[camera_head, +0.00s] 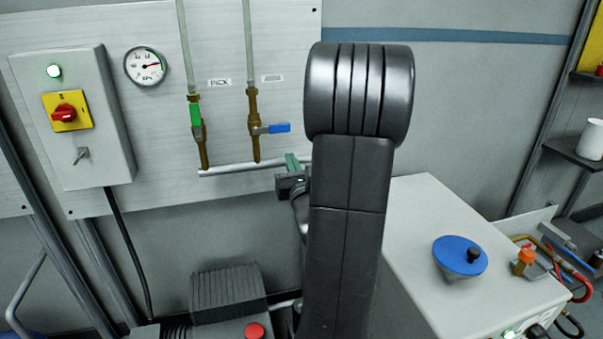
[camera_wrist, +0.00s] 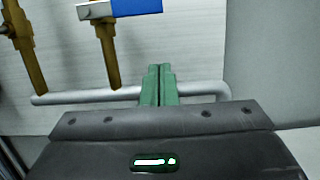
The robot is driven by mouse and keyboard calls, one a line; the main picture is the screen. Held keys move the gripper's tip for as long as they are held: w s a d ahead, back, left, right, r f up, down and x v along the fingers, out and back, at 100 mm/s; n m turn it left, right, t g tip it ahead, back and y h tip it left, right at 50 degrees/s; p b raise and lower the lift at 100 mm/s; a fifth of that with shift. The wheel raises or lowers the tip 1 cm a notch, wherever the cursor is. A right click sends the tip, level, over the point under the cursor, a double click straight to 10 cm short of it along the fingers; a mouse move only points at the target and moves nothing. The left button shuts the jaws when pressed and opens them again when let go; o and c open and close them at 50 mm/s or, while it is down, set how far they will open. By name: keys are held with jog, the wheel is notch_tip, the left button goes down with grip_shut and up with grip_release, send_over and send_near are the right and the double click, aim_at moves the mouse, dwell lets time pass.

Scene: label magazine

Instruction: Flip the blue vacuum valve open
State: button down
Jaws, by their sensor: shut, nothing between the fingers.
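The blue vacuum valve handle (camera_head: 279,128) sticks out sideways to the right from a brass valve (camera_head: 255,125) on the wall panel. In the wrist view the blue handle (camera_wrist: 136,7) is at the top edge, partly cut off. My gripper (camera_head: 291,160) has green fingers and is shut and empty. It is below the blue handle and slightly to its right, apart from it. In the wrist view my gripper (camera_wrist: 158,70) points up toward the panel, with its fingertips below and right of the handle.
A second brass valve with an upright green handle (camera_head: 195,114) stands to the left. A silver pipe (camera_head: 235,168) runs below both valves. A gauge (camera_head: 145,66) and a control box (camera_head: 75,120) are further left. A white cabinet (camera_head: 430,230) stands at right.

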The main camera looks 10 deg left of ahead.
aim_at(280, 129)
jog(key=r, duration=0.1)
jog(key=w+r, duration=0.1)
jog(key=r, duration=0.1)
jog(key=a+r+p, duration=0.1)
jog(key=shift+w+r, duration=0.25)
jog(key=shift+w, duration=0.1)
jog(key=shift+d+r+n+y+b, duration=0.2)
jog(key=shift+n+y+b, duration=0.15)
jog(key=shift+n, duration=0.65)
